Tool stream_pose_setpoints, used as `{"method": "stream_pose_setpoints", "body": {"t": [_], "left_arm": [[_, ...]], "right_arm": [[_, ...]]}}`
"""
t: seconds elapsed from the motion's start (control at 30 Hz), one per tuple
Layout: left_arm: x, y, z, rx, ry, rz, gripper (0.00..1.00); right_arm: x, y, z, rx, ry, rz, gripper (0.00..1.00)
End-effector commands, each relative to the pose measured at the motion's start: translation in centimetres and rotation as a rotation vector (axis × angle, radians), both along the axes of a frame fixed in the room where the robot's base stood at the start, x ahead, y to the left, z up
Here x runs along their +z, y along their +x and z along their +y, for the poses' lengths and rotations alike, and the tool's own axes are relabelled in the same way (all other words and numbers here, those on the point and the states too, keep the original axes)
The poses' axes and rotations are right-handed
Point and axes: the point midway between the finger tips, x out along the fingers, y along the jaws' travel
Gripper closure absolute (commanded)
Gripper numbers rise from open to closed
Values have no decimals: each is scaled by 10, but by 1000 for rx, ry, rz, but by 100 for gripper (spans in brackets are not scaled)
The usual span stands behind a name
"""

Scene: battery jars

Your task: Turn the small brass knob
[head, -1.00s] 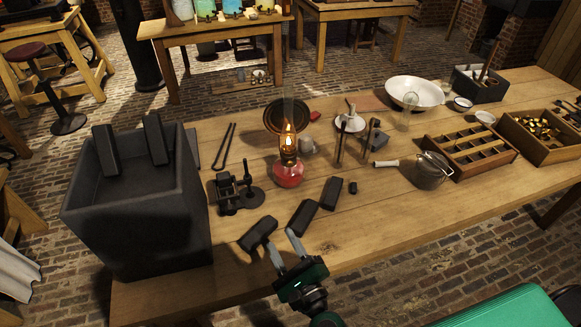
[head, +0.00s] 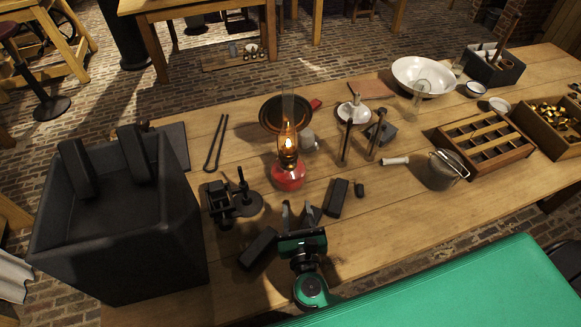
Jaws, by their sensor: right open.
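A lit oil lamp with a red base (head: 289,179), a brass burner (head: 288,160) and a tall glass chimney stands on the wooden table. The small brass knob is too small to make out; only the burner's brass shows. My right gripper (head: 297,208) is open, its two grey fingers pointing away from me toward the lamp. It is apart from the lamp, on the near side of it, with nothing seen between the fingers. My left gripper is not in view.
Black blocks (head: 258,248) lie around my right gripper, one partly hidden behind it and another (head: 337,197) to its right. A black fixture (head: 221,199) stands left of the lamp. A large dark bin (head: 175,230) fills the table's left end. A lidded pot (head: 442,170) stands right.

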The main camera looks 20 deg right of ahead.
Motion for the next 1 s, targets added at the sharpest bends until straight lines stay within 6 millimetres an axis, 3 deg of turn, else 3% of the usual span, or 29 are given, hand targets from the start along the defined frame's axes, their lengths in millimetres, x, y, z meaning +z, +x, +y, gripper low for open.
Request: {"method": "stream_pose_setpoints", "body": {"t": [0.1, 0.23, 0.6, 1.0], "left_arm": [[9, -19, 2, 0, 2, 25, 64], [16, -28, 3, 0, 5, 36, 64], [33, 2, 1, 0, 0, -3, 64], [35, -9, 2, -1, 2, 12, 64]], "right_arm": [[4, 21, -4, -1, -2, -3, 59], [5, 46, -8, -2, -3, -4, 59], [3, 103, -18, 0, -3, -1, 59], [1, 120, -22, 0, -2, -1, 59]]}}
